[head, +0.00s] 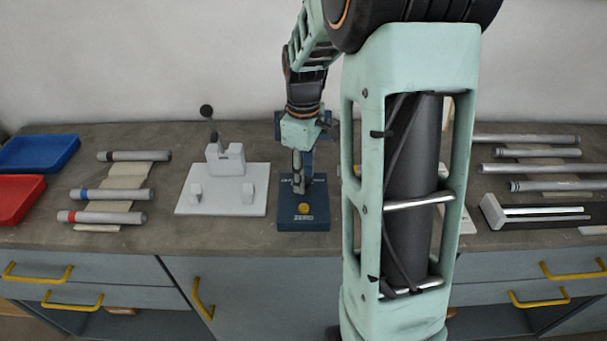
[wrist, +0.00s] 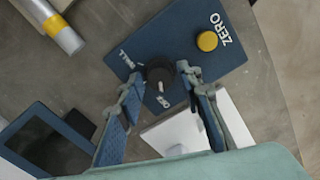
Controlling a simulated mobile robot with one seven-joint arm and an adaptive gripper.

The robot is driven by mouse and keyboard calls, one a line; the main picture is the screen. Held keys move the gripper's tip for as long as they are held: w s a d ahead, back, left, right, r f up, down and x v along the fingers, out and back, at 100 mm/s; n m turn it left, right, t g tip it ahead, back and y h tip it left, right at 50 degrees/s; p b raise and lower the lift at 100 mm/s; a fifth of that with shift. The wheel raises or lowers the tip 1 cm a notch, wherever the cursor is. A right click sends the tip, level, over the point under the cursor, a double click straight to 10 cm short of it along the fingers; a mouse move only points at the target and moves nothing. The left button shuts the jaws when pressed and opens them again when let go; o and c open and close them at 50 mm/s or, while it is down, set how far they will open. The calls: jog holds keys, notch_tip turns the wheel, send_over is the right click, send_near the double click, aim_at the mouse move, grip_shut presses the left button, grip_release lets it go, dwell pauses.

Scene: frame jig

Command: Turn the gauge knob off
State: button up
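The gauge base (head: 318,222) is a dark blue block on the bench, with a yellow button marked ZERO at its front. It also shows in the wrist view (wrist: 225,65). The black gauge knob (wrist: 159,76) has a light mark pointing toward a small white label, too small to read surely. Another white label is on the knob's other side. My gripper (wrist: 160,74) is open over the base, one finger on each side of the knob. I cannot tell whether the fingers touch it. In the head view my gripper (head: 298,182) hides the knob.
A white fixture with a black-balled lever (head: 225,160) stands left of the gauge. Grey cylinders (head: 110,194) and blue and red trays (head: 40,152) lie further left. Several metal rods (head: 530,153) lie on the right. A dark-screened blue box (wrist: 45,140) is near the gripper.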

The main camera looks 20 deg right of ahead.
jog(key=shift+o, duration=0.5)
jog(key=shift+r, duration=0.1)
jog(key=shift+w+r, duration=0.1)
jog(key=shift+r, duration=0.15)
notch_tip(320, 180, up, 11)
jog(key=shift+r, duration=0.15)
